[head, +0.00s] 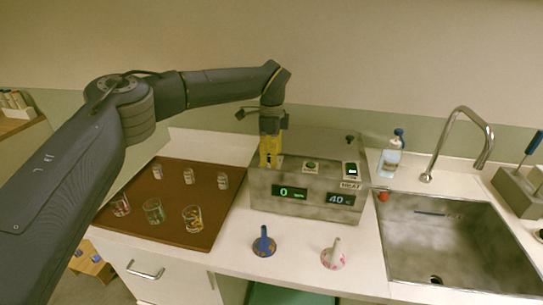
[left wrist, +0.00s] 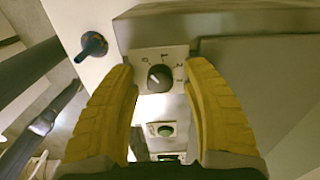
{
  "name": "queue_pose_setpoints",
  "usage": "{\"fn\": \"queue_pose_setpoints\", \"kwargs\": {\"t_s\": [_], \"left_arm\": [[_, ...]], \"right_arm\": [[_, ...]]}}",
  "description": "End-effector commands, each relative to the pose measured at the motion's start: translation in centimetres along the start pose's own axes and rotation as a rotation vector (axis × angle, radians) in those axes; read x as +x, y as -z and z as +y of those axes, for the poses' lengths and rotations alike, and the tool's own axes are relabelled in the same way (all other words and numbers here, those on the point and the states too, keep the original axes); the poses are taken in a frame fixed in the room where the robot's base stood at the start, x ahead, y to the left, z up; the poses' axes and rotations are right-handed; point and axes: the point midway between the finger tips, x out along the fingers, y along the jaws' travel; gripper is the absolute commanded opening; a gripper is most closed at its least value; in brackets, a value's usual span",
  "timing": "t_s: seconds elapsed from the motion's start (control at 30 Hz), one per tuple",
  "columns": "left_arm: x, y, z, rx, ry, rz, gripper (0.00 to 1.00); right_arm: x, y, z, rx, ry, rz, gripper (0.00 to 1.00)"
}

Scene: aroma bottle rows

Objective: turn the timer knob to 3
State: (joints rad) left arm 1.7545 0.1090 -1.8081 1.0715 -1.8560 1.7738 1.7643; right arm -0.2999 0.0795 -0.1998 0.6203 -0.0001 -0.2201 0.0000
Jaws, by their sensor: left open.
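The timer knob (left wrist: 159,78) is a dark round dial on a white plate with numbers 0 to 3 around it, on a grey metal machine (head: 262,190). Its white pointer mark looks closer to the 0 side than to 3. My left gripper (head: 269,162) has yellow fingers and hangs pointing down over the left part of the machine's top. In the left wrist view its open fingers (left wrist: 163,75) stand either side of the knob, with a gap on each side. In the head view the gripper hides the knob. My right gripper is not in view.
The machine has a green button (head: 311,166), a HEAT switch (head: 351,170), a display reading 0 min (head: 290,192) and one reading 40 (head: 341,199). A brown tray (head: 172,225) with several glass vessels lies left. Blue (head: 264,243) and pinkish-white (head: 333,256) funnel-like objects stand in front.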

Motion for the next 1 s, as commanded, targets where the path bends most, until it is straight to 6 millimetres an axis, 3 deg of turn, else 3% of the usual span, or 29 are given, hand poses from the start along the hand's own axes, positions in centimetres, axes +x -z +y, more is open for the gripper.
{"fn": "queue_pose_setpoints", "kwargs": {"t_s": [0.13,0.57,1.0], "left_arm": [[-0.02,-0.01,0.00,0.000,0.000,0.000,0.50],[-0.04,-0.01,-0.01,0.000,0.000,0.000,0.00],[-0.07,0.00,-0.02,0.054,0.001,0.000,0.00]], "right_arm": [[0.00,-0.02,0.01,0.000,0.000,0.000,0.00],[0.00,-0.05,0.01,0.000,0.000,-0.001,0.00],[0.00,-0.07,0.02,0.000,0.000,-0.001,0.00]]}}
